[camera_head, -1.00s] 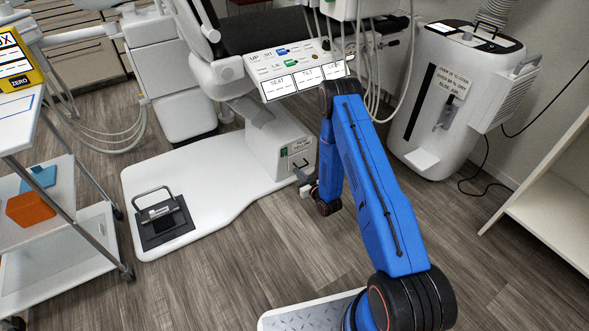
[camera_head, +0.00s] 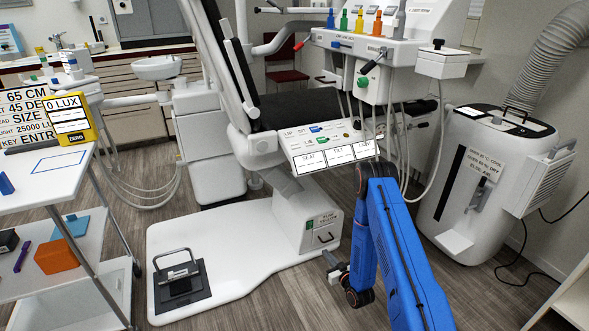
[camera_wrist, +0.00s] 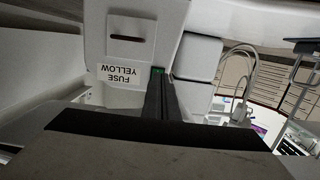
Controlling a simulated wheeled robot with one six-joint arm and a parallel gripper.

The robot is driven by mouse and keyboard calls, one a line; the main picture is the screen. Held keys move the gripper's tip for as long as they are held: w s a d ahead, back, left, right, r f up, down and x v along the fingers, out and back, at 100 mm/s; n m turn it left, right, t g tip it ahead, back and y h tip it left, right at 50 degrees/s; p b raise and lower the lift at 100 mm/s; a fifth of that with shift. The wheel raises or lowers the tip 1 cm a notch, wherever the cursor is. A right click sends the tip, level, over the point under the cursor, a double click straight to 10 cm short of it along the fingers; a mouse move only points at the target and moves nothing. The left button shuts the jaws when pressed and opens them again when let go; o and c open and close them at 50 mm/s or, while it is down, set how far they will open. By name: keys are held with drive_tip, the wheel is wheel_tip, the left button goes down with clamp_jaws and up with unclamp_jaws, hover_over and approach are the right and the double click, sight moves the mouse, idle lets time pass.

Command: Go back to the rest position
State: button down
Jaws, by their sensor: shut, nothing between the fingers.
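My gripper (camera_head: 332,266) is shut and empty. In the head view it hangs low beside the lower right corner of the dental chair's base box (camera_head: 308,221), with a small visible gap. My blue arm reaches down to it from the lower right. A dark slot (camera_wrist: 127,39) shows on the box face above the label.
A white trolley (camera_head: 40,205) stands at the left, with an orange block (camera_head: 57,257) on its lower shelf. A black pedal (camera_head: 180,284) sits on the white chair base plate (camera_head: 235,252). A white machine (camera_head: 468,190) with a hose stands at the right. Wood floor is open in front.

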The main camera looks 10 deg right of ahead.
drive_tip(key=w+d+r+g+h, duration=0.1)
drive_tip(key=w+r, duration=0.2)
drive_tip(key=r, duration=0.7)
drive_tip(key=w+d+r+g+h, duration=0.1)
drive_tip(key=w+r+g, duration=0.15)
drive_tip(key=r, duration=0.75)
drive_tip(key=s+d+r+m+g+h, duration=0.1)
drive_tip(key=s+d+r+h, duration=0.1)
drive_tip(key=s+r, duration=0.85)
drive_tip(key=s+d+r+m+g+h, duration=0.15)
drive_tip(key=s+r, duration=0.45)
drive_tip(key=r, duration=0.9)
drive_tip(key=s+a+r+g, duration=0.1)
drive_tip(key=s+r, duration=0.3)
drive_tip(key=s, duration=1.5)
drive_tip(key=s+r+m+g, duration=0.1)
drive_tip(key=s+r+g, duration=0.3)
drive_tip(key=s, duration=1.4)
drive_tip(key=shift+s+a+r, duration=0.35)
drive_tip(key=shift+a+r, duration=0.05)
drive_tip(key=shift+r, duration=0.3)
